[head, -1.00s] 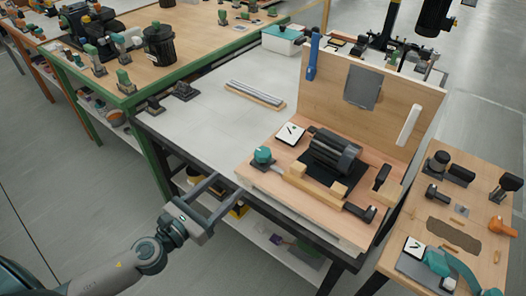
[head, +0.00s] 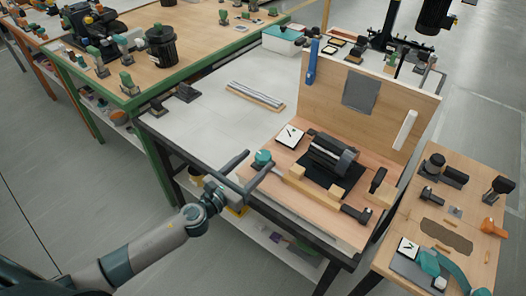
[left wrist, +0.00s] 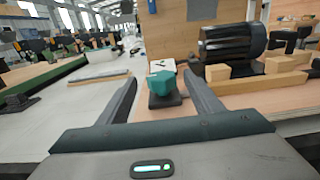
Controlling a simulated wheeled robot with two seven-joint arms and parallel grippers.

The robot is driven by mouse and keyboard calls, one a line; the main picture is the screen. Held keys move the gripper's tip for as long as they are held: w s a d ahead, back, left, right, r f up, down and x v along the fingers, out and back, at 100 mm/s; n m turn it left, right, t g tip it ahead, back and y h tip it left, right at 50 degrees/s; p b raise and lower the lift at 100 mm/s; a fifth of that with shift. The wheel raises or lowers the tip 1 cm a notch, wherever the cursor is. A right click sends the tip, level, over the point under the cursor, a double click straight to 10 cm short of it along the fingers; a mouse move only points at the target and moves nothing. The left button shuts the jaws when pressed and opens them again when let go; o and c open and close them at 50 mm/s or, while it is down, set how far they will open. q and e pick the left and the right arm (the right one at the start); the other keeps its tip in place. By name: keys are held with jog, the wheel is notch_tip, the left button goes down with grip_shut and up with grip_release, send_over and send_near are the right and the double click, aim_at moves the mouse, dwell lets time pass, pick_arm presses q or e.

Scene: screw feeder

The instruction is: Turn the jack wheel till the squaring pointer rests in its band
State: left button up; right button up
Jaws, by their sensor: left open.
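The jack wheel appears to be the teal faceted knob (head: 262,156) on a dark base at the left front of the wooden fixture board. It also shows in the left wrist view (left wrist: 161,83). Behind it is a white dial card (head: 289,136) with a dark pointer; the pointer and its band are too small to read. My left gripper (head: 259,161) is open, with its fingers reaching toward the knob from the front. In the left wrist view the knob appears between the fingertips (left wrist: 160,80), with gaps at both sides. My right gripper is out of view.
A dark ribbed motor (head: 332,155) sits right of the dial among wooden blocks, before an upright wooden panel (head: 380,100). A metal bar on a wooden strip (head: 256,95) lies on the grey tabletop. A smaller table (head: 455,215) with tools stands at the right.

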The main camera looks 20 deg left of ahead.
aim_at(258, 160)
pick_arm(q)
jog(key=shift+p+x, duration=0.35)
jog(key=shift+x, duration=2.1)
jog(key=shift+c, duration=0.4)
jog(key=c, duration=1)
